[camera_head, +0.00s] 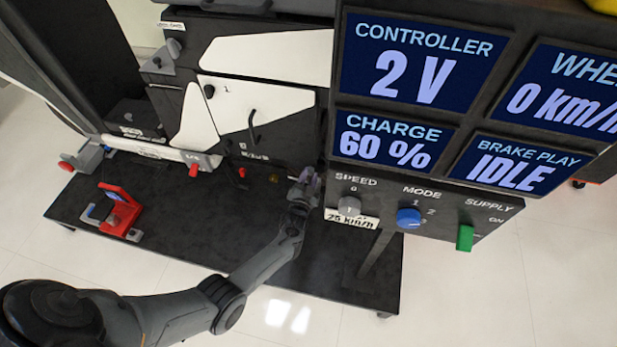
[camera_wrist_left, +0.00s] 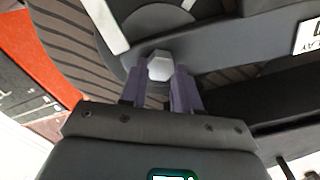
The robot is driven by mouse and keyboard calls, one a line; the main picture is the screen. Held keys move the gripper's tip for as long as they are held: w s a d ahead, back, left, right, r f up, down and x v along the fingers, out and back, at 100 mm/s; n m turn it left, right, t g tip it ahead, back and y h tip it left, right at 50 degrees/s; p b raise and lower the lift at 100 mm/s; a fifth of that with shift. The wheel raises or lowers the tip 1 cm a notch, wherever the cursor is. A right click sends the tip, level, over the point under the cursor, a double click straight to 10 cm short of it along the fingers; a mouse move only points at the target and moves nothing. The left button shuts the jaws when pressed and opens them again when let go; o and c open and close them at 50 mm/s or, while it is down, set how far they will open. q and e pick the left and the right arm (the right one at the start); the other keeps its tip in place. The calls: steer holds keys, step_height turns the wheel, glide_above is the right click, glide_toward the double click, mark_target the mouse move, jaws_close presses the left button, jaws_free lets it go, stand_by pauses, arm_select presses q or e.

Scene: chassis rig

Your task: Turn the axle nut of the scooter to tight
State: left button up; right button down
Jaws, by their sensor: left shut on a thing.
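The axle nut (camera_wrist_left: 160,66) is a pale grey hexagon on the scooter's dark grey fork arm (camera_wrist_left: 210,40), beside the ribbed tyre (camera_wrist_left: 75,50), in the left wrist view. My left gripper (camera_wrist_left: 159,78) has one purple-grey finger on each side of the nut and is shut on it. In the head view my left gripper (camera_head: 308,182) is at the back right of the dark platform, close to the left edge of the display panel. The nut cannot be made out there. My right gripper is not in view.
The display panel (camera_head: 335,180) overhangs the right, with a blue mode knob (camera_head: 409,218) and a green supply switch (camera_head: 465,238). A red block device (camera_head: 120,212) stands on the platform (camera_head: 190,235) at left. The platform's front middle is clear.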

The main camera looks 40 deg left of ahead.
arm_select(q)
steer(key=o, duration=1.1)
steer(key=shift+w, duration=0.1)
steer(key=shift+c, duration=0.2)
steer(key=shift+s+d+r+p, duration=0.1)
steer(key=shift+s+d+p, duration=0.05)
steer(key=shift+s+p, duration=0.25)
steer(key=p+v, duration=0.4)
steer(key=v, duration=0.6)
steer(key=shift+p, duration=0.3)
